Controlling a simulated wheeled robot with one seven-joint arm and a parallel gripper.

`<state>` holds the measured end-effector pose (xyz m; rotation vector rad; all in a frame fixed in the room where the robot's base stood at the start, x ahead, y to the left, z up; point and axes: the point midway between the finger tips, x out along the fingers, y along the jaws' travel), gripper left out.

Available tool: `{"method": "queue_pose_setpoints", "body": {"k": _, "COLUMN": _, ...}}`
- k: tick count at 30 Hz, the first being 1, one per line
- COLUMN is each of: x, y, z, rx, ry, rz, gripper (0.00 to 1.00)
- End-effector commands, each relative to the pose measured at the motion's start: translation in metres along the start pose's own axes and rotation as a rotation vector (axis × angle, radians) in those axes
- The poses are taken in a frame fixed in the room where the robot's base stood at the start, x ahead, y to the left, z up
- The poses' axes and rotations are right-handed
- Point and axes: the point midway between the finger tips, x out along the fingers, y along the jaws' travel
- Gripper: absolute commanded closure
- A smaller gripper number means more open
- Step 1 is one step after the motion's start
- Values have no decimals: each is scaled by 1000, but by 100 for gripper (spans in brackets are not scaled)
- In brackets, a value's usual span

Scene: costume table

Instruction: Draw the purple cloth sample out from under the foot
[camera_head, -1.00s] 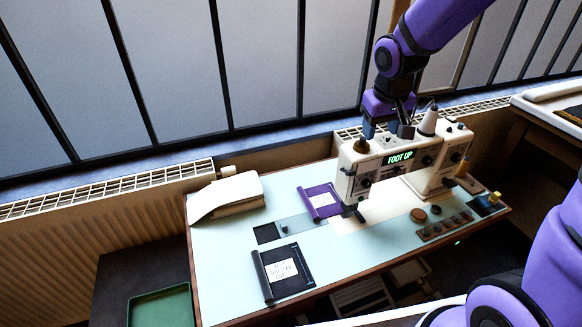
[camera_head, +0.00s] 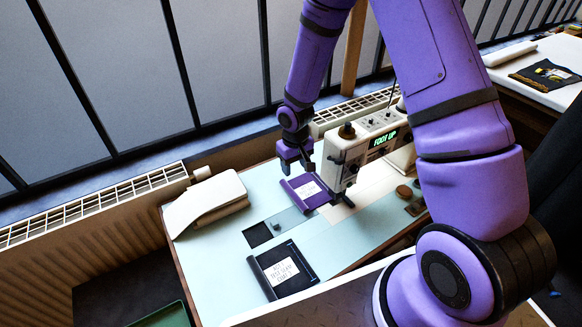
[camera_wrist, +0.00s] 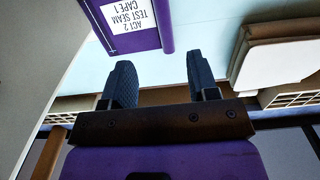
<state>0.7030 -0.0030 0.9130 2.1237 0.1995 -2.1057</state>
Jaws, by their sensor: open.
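The purple cloth sample (camera_head: 303,201) lies on the pale table by the sewing machine (camera_head: 345,160), its right end near the machine's foot (camera_head: 342,200). Whether the cloth is still under the foot is hard to see. It has a white label and a rolled left edge. My gripper (camera_head: 297,172) is open and empty, above the cloth's far left edge. Its fingers (camera_wrist: 160,75) are apart with only table between them.
The machine's display (camera_head: 384,139) reads "FOOT UP". A dark cloth sample (camera_head: 262,282) with a white label lies at the front. Folded cream cloth (camera_head: 208,200) lies at the back left.

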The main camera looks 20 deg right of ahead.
Motion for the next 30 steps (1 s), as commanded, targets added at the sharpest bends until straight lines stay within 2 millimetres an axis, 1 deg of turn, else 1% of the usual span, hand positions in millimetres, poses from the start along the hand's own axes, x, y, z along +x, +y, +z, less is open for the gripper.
{"method": "queue_pose_setpoints", "body": {"k": 1, "x": 6, "y": -2, "z": 0, "rx": -1, "ry": -5, "rz": -4, "gripper": 46}}
{"method": "queue_pose_setpoints", "body": {"k": 4, "x": 12, "y": -3, "z": 0, "rx": -2, "ry": -7, "rz": -8, "gripper": 46}}
{"method": "queue_pose_setpoints", "body": {"k": 16, "x": 14, "y": -3, "z": 0, "rx": -3, "ry": -8, "rz": -9, "gripper": 46}}
{"method": "queue_pose_setpoints", "body": {"k": 19, "x": 18, "y": -4, "z": 1, "rx": -3, "ry": -9, "rz": -9, "gripper": 46}}
{"method": "queue_pose_setpoints", "body": {"k": 23, "x": 32, "y": -4, "z": 1, "rx": -5, "ry": -10, "rz": -9, "gripper": 46}}
{"method": "queue_pose_setpoints", "body": {"k": 30, "x": 73, "y": -5, "z": 2, "rx": -5, "ry": -11, "rz": -9, "gripper": 46}}
